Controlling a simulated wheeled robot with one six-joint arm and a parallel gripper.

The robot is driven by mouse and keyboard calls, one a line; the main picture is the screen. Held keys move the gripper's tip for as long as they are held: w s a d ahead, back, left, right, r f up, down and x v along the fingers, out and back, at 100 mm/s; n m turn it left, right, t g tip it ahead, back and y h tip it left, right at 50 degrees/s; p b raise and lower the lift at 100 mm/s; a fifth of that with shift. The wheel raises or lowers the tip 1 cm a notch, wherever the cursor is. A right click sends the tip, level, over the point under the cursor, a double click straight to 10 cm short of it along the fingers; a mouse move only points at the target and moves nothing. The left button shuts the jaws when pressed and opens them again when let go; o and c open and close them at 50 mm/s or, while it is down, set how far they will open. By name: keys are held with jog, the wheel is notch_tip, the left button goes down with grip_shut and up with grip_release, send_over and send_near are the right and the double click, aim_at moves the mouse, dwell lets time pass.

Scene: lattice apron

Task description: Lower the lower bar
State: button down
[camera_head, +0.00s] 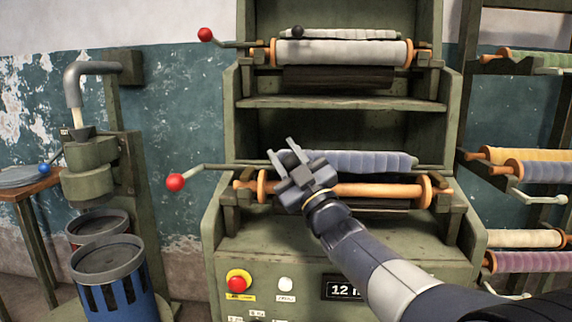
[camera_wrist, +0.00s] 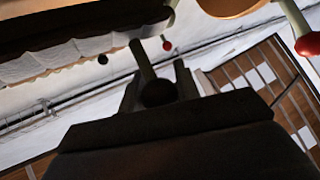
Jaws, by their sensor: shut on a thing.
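The lower bar (camera_head: 230,167) is a thin green-grey rod across the lower bay of the green machine, with a red ball (camera_head: 176,183) at its left end; that ball also shows in the wrist view (camera_wrist: 308,43). My gripper (camera_head: 285,152) is at the left part of this bar, in front of the blue cloth roll (camera_head: 365,161). In the wrist view my gripper (camera_wrist: 157,88) is shut on a dark round knob (camera_wrist: 158,93), and a greenish stem (camera_wrist: 144,62) runs up from it. My fingers hide the knob in the head view.
An orange wooden roller (camera_head: 385,190) lies just below the bar. The upper bay has a similar bar with a red ball (camera_head: 205,34) and black knob (camera_head: 298,32) over a white roll (camera_head: 345,52). A red button (camera_head: 239,279) is on the front panel. Spool racks stand right.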

jog(key=shift+s+f+b, duration=0.25)
jog(key=shift+f+b, duration=0.45)
jog(key=shift+f, duration=0.05)
jog(key=shift+s+f+b, duration=0.2)
jog(key=shift+f+b, duration=0.45)
jog(key=shift+f, duration=0.1)
jog(key=c, duration=1.1)
grip_release()
jog(key=shift+s, duration=0.1)
jog(key=shift+o, duration=0.2)
jog(key=v, duration=1)
jog(key=shift+s+d+f+p, duration=0.2)
jog(key=shift+s+p, duration=0.05)
jog(key=shift+p, duration=0.2)
jog(key=b+x, duration=0.1)
jog(key=x, duration=0.9)
jog(key=shift+w+a+r, duration=0.2)
jog(key=shift+w, duration=0.1)
jog(key=shift+r, duration=0.1)
